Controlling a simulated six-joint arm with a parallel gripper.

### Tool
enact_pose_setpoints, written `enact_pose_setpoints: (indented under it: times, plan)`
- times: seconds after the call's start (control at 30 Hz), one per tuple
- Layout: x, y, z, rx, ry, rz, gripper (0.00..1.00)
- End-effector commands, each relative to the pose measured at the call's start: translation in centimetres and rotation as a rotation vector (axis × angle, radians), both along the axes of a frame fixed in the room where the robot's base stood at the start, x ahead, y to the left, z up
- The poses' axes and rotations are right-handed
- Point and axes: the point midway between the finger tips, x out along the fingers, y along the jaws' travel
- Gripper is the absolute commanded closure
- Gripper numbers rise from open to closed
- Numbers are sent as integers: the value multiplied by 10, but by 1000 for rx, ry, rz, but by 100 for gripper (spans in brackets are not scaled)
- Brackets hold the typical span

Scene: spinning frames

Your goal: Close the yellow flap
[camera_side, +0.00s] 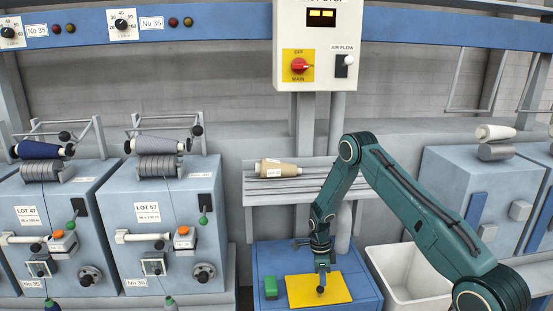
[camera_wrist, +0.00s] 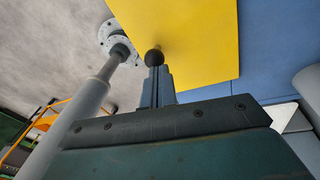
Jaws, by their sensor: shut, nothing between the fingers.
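The yellow flap (camera_side: 300,292) is a flat plate at the top of a low blue cabinet (camera_side: 364,284), front centre in the side view. It looks nearly flat there; I cannot tell whether it is fully down. In the wrist view the flap (camera_wrist: 195,40) fills the upper middle. A dark round knob (camera_wrist: 154,57) shows against it at my fingertips. My gripper (camera_side: 322,279) points down over the flap, fingers shut and empty. In the wrist view my gripper (camera_wrist: 157,80) is right behind the knob; I cannot tell whether they touch.
A green block (camera_side: 270,288) sits left of the flap on the cabinet. A white bin (camera_side: 408,275) stands to the right. Behind is a shelf (camera_side: 262,190) with a tan cone (camera_side: 278,169). In the wrist view a grey rod (camera_wrist: 85,110) runs close along the left.

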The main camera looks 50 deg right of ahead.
Motion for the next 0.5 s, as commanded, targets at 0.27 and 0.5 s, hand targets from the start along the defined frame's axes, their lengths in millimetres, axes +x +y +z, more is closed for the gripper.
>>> enact_pose_setpoints:
  times: [0.27,0.5]
  plan:
    - [-3,8,-12,6,2,3,100]
    - [-2,10,-11,7,1,6,100]
